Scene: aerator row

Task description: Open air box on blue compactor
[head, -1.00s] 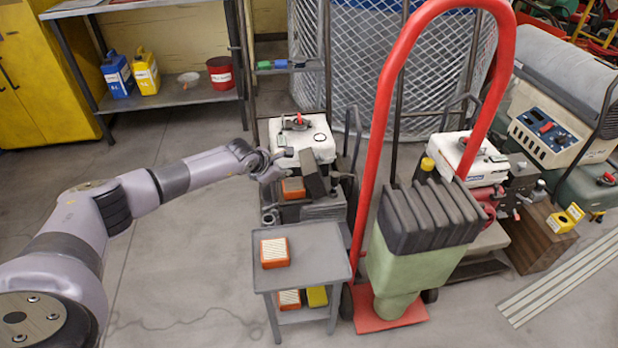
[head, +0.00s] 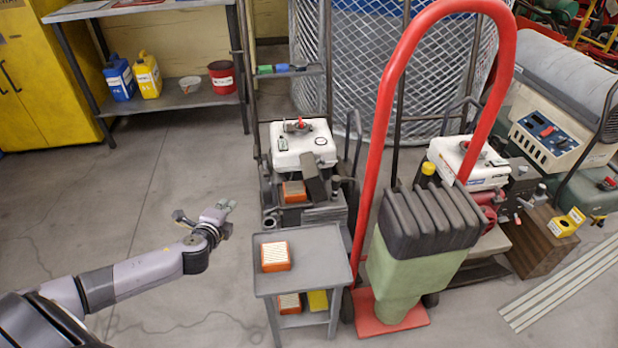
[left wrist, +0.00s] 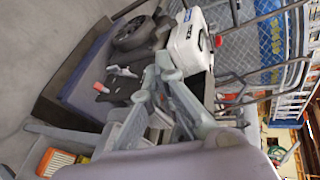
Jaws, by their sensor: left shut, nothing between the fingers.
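A compactor with a white tank (head: 303,143) stands at mid-picture in the head view. Its lower body looks grey there. On its front, an orange air filter (head: 294,191) is exposed, and a dark cover (head: 314,178) stands tilted beside it, so the air box looks open. My left gripper (head: 222,207) is shut and empty, left of the compactor and clear of it. In the left wrist view my gripper (left wrist: 168,82) lies across the picture. A white tank (left wrist: 190,45) shows behind it, but I cannot tell which machine it belongs to. My right gripper is not in view.
A grey cart (head: 330,270) holds an orange filter (head: 275,256), with more blocks on its lower shelf. A red hand truck (head: 365,190) stands to its right. Another white-tanked machine (head: 465,160) is beyond. Floor on the left is free.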

